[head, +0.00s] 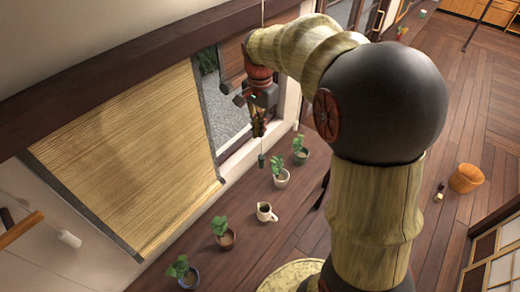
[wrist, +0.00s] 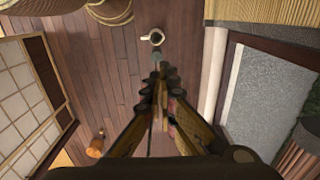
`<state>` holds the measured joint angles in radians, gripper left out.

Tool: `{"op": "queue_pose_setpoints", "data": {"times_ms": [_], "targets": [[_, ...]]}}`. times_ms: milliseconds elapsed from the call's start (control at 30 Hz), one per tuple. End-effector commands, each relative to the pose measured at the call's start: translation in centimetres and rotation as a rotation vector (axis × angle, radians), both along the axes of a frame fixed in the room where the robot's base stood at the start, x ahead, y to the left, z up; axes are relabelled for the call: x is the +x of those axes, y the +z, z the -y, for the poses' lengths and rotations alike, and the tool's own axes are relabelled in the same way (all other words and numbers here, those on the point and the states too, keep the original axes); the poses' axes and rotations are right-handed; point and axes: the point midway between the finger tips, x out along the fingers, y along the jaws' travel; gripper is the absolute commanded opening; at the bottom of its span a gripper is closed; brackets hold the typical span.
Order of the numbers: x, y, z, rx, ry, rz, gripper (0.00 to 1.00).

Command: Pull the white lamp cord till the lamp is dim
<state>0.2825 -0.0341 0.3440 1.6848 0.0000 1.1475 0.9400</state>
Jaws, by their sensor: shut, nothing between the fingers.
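A thin cord (head: 263,12) comes down from the top edge in the head view, beside my gripper. A small dark grey-green weight (head: 261,160) hangs on a thin line below the gripper; a weight (wrist: 157,58) also shows just beyond the fingertips in the wrist view. I cannot tell whether this is the white lamp cord. My gripper (head: 258,128) points down by the window, its fingers shut with nothing between them; the fingers (wrist: 160,78) meet in the wrist view. No lamp is clearly in view. A white cylinder (head: 68,239) shows at far left.
A woven blind (head: 135,150) covers part of the window at left. Below stand a cream pitcher (head: 266,212) and several potted plants, such as one in a blue pot (head: 187,276). An orange stool (head: 466,178) is at right. Wooden floor lies open beyond my arm.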

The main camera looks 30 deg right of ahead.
Motion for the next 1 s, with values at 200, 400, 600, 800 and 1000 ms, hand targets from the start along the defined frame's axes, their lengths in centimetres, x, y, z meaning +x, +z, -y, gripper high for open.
{"op": "queue_pose_setpoints", "data": {"times_ms": [200, 400, 600, 800, 1000], "targets": [[-0.1, -4.3, 0.0, 0.001, 0.0, -0.004, 0.0], [-0.1, -7.6, 0.0, 0.001, 0.0, -0.003, 0.0], [0.0, -9.4, 0.0, 0.0, 0.0, 0.0, 0.0], [0.0, -9.8, 0.0, -0.001, 0.0, 0.001, 0.0], [0.0, -9.8, 0.0, 0.0, 0.0, 0.001, 0.0]]}}
